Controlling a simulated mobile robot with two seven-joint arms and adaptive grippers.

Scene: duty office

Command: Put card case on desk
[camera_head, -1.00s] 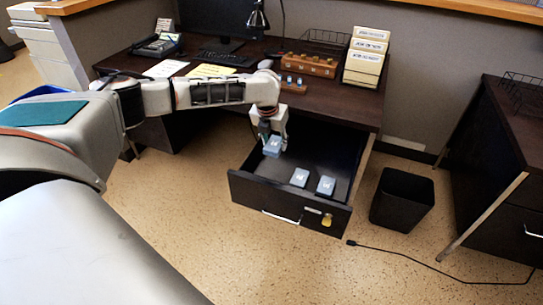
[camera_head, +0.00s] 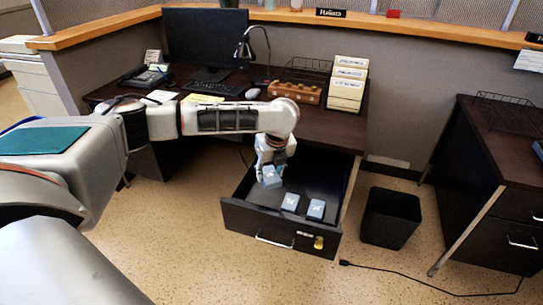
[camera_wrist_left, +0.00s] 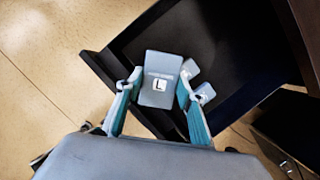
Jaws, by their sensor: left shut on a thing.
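A card case (camera_head: 272,178) in light blue-grey is held by my left gripper (camera_head: 274,170), above the left part of the open drawer. In the left wrist view the case (camera_wrist_left: 161,72) shows a small white square with the letter L, between two teal-lined fingers shut on its sides. The desk (camera_head: 325,128) has a dark top, behind and above the drawer. My right gripper is not in view.
The open drawer (camera_head: 262,222) holds two similar cases, a left one (camera_head: 290,201) and a right one (camera_head: 316,209). A wooden block organizer (camera_head: 295,93) and file holder (camera_head: 347,84) stand on the desk. A black bin (camera_head: 390,217) stands right of the drawer.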

